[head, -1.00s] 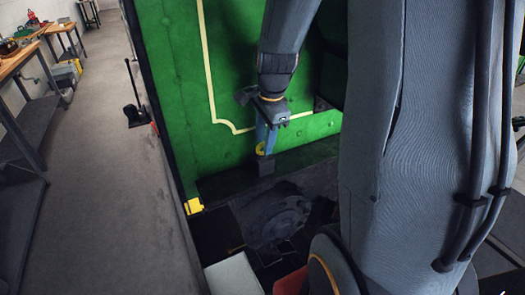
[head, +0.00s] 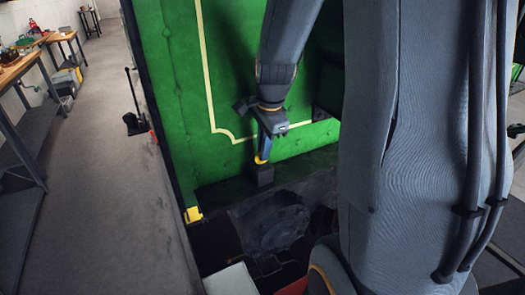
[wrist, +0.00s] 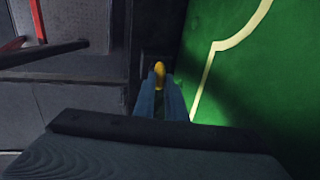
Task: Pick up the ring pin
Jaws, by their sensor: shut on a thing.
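The ring pin (head: 261,158) shows as a small yellow piece at the tips of my gripper (head: 264,152) in the head view, just above a dark block (head: 263,175) by the green panel. In the wrist view the yellow ring pin (wrist: 159,70) sits between the far ends of the blue fingers (wrist: 161,92). My gripper is shut on it. The fingers hide part of the ring. Its shank is not visible, and I cannot tell whether it is still seated in the block.
The green panel (head: 225,80) with a cream line stands close beside my gripper. A yellow corner piece (head: 194,214) is at its lower left. A red bar (wrist: 38,22) shows in the wrist view.

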